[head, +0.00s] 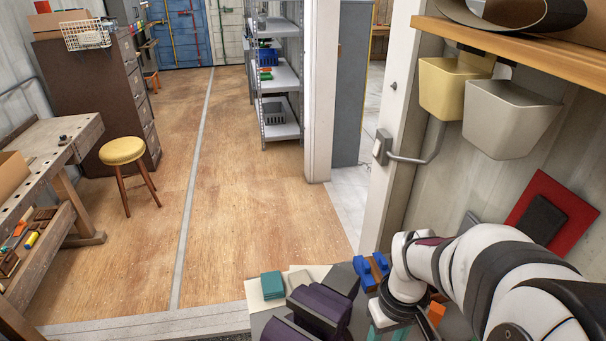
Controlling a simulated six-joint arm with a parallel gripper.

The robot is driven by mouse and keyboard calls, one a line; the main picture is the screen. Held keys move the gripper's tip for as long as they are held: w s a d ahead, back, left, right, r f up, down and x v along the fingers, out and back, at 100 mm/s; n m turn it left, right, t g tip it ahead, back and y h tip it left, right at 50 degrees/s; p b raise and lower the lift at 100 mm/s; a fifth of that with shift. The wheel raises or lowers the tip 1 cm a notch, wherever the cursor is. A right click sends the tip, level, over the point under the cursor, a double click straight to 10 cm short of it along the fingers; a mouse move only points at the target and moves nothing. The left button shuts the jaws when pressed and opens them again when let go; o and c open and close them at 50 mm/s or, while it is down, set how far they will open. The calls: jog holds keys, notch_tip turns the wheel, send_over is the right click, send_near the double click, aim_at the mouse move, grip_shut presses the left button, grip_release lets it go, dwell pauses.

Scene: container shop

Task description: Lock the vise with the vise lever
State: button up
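A purple and dark vise (318,308) stands at the bottom middle of the head view, on the grey workbench, and is cut off by the lower edge. I cannot make out its lever clearly. My white and black arm comes in from the lower right and bends down just right of the vise. The end of my arm, with my gripper (398,313), is low beside the vise and apart from it in the picture. The fingers are hidden or too small to tell whether they are open or shut, or hold anything.
Blue blocks (364,272), a teal block (272,285) and an orange block (436,313) lie around the vise. Beige and grey bins (508,118) hang under a wooden shelf (520,48) at right. A red panel (551,212) leans behind my arm. The floor beyond is open.

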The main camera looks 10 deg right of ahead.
notch_tip(320, 180, down, 12)
jog(key=shift+f, duration=0.1)
jog(key=shift+c, duration=0.2)
grip_shut()
